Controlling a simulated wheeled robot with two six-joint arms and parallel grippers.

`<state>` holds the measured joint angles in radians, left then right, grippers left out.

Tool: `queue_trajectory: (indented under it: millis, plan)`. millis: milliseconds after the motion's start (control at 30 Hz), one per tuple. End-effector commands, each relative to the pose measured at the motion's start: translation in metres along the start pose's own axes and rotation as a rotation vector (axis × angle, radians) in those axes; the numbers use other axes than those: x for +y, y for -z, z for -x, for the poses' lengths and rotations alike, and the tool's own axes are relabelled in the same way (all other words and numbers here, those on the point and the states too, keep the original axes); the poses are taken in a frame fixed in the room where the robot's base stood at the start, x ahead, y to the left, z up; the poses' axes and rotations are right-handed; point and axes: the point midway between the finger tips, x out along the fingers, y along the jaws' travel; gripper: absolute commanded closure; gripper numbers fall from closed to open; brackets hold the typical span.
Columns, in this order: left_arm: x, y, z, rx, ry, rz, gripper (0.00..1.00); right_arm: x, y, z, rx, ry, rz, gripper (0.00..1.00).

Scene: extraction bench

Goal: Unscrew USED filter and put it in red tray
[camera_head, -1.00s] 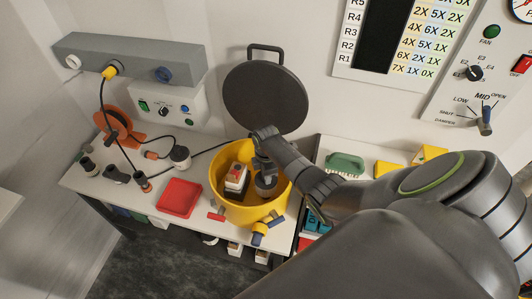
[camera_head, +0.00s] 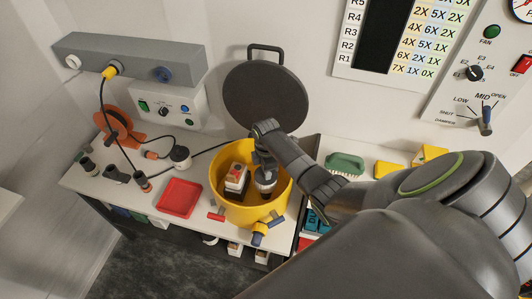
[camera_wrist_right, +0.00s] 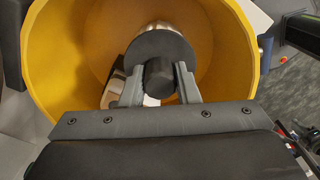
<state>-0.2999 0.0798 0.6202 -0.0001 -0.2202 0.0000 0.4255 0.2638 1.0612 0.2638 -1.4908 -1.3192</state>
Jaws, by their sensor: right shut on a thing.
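The used filter (camera_head: 265,184) is a round piece with a dark disc top and a silvery body. It is inside the yellow bucket (camera_head: 226,207), near its right side. My right gripper (camera_head: 264,168) reaches into the bucket from above and is shut on the filter's dark knob. In the right wrist view the fingers (camera_wrist_right: 157,88) clasp the knob from both sides, and the filter's dark disc (camera_wrist_right: 160,46) lies beyond it. The red tray (camera_head: 180,198) lies flat and empty on the bench, left of the bucket. My left gripper is not in view.
A white block with a red top (camera_head: 235,178) stands in the bucket beside the filter. The round dark lid (camera_head: 265,97) stands open behind. Several small fittings (camera_head: 115,175) stand left of the tray.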

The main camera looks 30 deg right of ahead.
Motion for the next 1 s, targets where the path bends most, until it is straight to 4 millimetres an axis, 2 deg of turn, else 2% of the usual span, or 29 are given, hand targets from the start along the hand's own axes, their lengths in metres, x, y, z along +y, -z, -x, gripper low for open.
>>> queue_trajectory:
  millis: [700,1000]
  plan:
    - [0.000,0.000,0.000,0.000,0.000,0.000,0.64,0.001,0.000,0.022,-0.001,-0.002,0.000,0.99]
    - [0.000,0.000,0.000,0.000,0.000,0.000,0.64,0.000,0.000,0.026,-0.001,0.000,0.000,0.99]
